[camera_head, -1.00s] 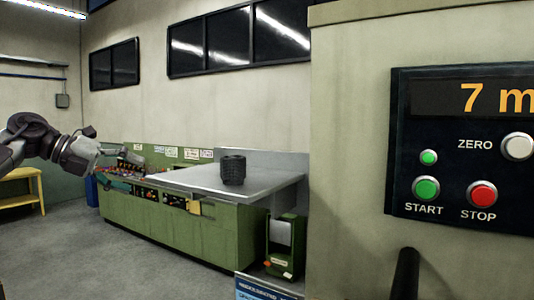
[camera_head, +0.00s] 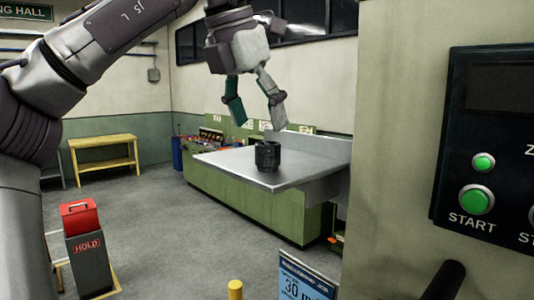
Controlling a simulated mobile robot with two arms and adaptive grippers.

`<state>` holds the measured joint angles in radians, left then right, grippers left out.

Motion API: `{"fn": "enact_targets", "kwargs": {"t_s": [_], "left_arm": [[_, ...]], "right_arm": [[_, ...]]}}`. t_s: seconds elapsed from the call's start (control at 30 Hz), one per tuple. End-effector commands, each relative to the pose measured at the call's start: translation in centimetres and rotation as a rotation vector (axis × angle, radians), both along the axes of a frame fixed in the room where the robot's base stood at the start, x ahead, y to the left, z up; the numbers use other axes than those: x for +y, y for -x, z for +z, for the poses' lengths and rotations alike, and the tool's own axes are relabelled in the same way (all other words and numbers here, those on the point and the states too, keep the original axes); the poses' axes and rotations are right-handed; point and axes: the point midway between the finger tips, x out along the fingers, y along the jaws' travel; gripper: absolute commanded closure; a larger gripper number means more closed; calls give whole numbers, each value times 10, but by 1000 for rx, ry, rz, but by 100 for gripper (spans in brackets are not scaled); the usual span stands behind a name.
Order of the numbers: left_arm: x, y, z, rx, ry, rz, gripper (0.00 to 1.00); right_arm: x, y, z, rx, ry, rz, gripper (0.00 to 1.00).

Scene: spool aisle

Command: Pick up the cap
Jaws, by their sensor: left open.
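A dark, ribbed, short cylinder (camera_head: 267,155) stands upright on the grey metal top (camera_head: 225,163) of the green bench. I cannot tell whether it is the cap, and I see nothing else that is clearly a cap. My left gripper (camera_head: 258,121) hangs from the top of the view with its fingers pointing down and spread apart, nothing between them. In the picture it is just above the cylinder, but it looks much nearer to me than the bench. My right gripper is out of view.
A control panel (camera_head: 490,140) with green buttons is on a pale cabinet (camera_head: 400,140) at the right. A red-topped HOLD bin (camera_head: 88,255) stands at lower left, with a yellow table (camera_head: 103,153) behind. A yellow post (camera_head: 235,289) and blue sign (camera_head: 305,283) are in front. The floor between is clear.

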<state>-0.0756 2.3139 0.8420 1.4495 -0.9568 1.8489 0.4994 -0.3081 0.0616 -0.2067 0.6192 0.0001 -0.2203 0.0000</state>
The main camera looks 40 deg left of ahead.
Motion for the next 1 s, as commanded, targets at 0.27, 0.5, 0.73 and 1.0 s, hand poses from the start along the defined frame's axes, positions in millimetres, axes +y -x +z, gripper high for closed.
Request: {"fn": "enact_targets", "kwargs": {"t_s": [0.27, 0.5, 0.73, 1.0], "left_arm": [[2, -9, -21, 3, 4, -2, 28], [3, -21, -50, 0, 4, 1, 28], [3, -22, -54, -2, 2, 1, 28], [3, -22, -54, -2, 2, 1, 66]], "right_arm": [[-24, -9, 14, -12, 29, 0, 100], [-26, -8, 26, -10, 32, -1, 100], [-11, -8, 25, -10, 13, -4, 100], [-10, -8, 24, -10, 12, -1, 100]]}}
